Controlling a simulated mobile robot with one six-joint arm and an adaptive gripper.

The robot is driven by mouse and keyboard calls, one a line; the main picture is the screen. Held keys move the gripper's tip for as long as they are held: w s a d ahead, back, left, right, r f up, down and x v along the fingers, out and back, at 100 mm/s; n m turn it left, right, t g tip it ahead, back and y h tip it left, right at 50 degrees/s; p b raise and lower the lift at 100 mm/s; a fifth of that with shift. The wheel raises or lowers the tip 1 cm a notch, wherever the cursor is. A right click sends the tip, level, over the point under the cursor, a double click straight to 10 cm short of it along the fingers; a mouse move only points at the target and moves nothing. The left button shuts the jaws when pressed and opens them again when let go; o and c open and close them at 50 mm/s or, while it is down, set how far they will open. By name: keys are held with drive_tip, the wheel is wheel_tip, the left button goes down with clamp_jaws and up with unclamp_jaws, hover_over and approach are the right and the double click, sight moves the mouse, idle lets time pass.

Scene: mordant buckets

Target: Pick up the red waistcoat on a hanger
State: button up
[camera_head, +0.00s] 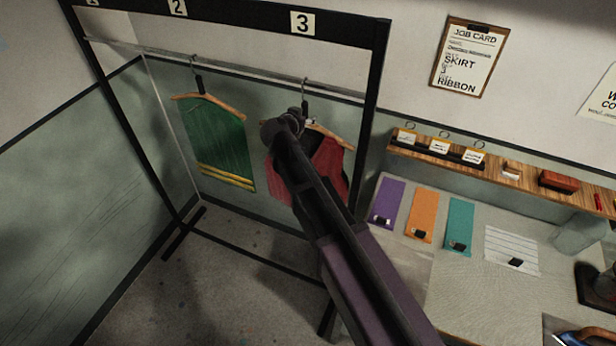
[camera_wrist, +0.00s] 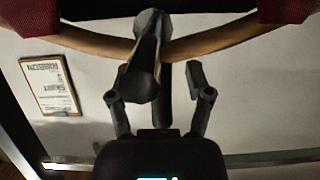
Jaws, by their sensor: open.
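The red waistcoat (camera_head: 328,168) hangs on a wooden hanger from the rack's rail, under the number 3. My arm covers its left and middle parts in the head view. My gripper (camera_head: 296,116) is at the hanger's neck. In the wrist view, the wooden hanger bar (camera_wrist: 88,42) crosses the top, with red cloth (camera_wrist: 285,10) at the upper corners. My gripper (camera_wrist: 160,82) is open there, one finger on each side of the hanger's dark neck piece (camera_wrist: 148,45). I cannot tell whether the fingers touch it.
A green garment (camera_head: 218,145) hangs on the left, under number 2. The black rack frame (camera_head: 372,95) stands close to my arm. A wooden shelf (camera_head: 525,178) and a worktop (camera_head: 455,290) with coloured strips lie to the right. A job card (camera_head: 467,60) hangs on the wall.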

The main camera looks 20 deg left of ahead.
sight(304, 107)
clamp_jaws()
drive_tip(key=shift+r, duration=0.15)
idle(0.4)
drive_tip(key=shift+r+p, duration=1.7)
drive_tip(key=shift+p, duration=0.1)
drive_tip(key=shift+s+f, duration=0.1)
drive_tip(key=shift+s, duration=0.55)
drive_tip(key=s+a, duration=0.1)
drive_tip(key=s, duration=1.5)
drive_tip(key=shift+s+a, duration=0.2)
drive_tip(key=shift+s, duration=0.1)
